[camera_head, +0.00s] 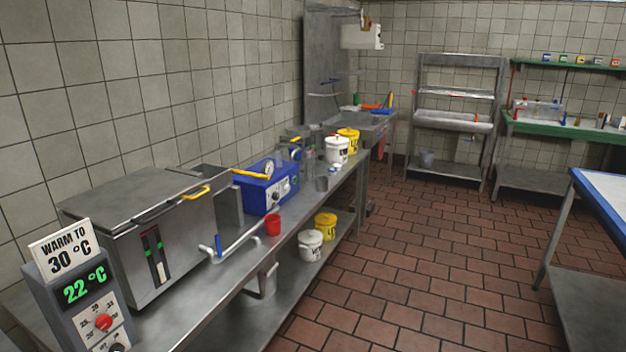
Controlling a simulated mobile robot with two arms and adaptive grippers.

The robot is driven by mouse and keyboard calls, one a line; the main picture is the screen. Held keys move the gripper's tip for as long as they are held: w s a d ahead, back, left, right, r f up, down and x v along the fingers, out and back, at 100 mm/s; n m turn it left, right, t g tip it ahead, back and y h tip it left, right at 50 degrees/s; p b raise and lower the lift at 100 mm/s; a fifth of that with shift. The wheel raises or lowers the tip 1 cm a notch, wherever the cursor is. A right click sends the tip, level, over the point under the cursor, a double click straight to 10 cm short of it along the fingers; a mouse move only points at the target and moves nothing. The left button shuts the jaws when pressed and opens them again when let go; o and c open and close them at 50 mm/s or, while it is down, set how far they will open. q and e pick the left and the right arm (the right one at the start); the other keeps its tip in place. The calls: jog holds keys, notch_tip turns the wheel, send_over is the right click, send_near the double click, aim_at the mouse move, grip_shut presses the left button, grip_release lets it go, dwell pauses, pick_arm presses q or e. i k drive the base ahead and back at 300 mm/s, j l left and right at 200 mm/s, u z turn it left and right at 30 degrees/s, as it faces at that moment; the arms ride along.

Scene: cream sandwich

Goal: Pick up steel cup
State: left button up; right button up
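Neither of my grippers shows in the head view.
A steel tank (150,220) with a white outlet pipe and a control unit (85,300) reading 22 °C fill the near bench. White and yellow buckets stand on the bench and its lower shelf. The tiled floor (430,250) is open between the bench and the right table (605,200).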

aim_at(322, 184)
jog(key=i+l+u, duration=0.25)
jog(key=i+l, duration=0.3)
jog(key=i, duration=0.35)
jog(key=i+l+u, duration=0.2)
jog(key=i+l, duration=0.55)
jog(key=i, duration=0.1)
